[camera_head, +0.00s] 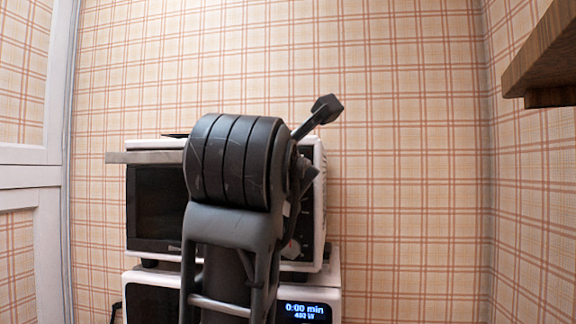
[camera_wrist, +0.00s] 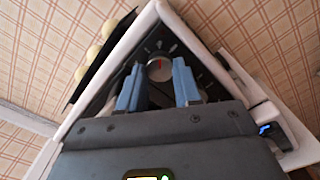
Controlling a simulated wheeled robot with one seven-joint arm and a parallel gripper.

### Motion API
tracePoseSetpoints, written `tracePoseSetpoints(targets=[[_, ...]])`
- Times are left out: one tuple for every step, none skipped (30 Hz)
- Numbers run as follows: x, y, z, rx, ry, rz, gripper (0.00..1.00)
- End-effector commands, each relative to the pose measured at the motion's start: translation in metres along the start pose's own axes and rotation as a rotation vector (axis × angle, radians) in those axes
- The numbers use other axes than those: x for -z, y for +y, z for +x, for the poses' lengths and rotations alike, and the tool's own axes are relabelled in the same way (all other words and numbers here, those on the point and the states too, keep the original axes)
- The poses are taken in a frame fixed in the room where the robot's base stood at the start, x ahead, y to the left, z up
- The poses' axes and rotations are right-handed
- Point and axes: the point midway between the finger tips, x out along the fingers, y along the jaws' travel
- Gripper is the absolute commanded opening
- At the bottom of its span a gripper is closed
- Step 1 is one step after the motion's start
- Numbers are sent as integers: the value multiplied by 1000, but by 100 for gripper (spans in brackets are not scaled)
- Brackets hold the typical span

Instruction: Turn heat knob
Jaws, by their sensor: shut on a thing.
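A white toaster oven (camera_head: 318,240) with a dark glass door stands in the middle of the head view, largely hidden by my arm. In the wrist view its dark control panel (camera_wrist: 205,80) shows a round grey knob (camera_wrist: 160,71) with a red mark and pale dial marks around it. My gripper (camera_wrist: 158,64) has its two blue fingers on either side of this knob, shut on it. Its label cannot be read. In the head view my arm hides the fingertips and most of the panel.
The oven stands on a second white appliance (camera_head: 334,300) with a lit display reading 0:00 min. A wooden shelf (camera_head: 545,60) hangs at the upper right. Room right of the oven is clear.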

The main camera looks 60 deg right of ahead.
Motion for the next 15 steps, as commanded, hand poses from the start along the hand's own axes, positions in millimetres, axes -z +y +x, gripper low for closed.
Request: tracePoseSetpoints(targets=[[1, 0, 0, 1, 3, -15, 3], [1, 0, 0, 1, 3, -21, 3], [1, 0, 0, 1, 3, -28, 3], [1, 0, 0, 1, 3, -33, 3], [1, 0, 0, 1, 3, -37, 3], [1, 0, 0, 1, 4, -41, 3], [1, 0, 0, 1, 4, -43, 3], [2, 0, 0, 1, 4, -45, 3], [2, 0, 0, 2, 4, -46, 3], [2, 0, 0, 2, 4, -46, 3], [2, 0, 0, 2, 4, -47, 3], [2, 0, 0, 2, 4, -47, 3], [2, 0, 0, 2, 4, -46, 3], [2, 0, 0, 2, 4, -46, 3], [2, 0, 0, 2, 4, -46, 3]])
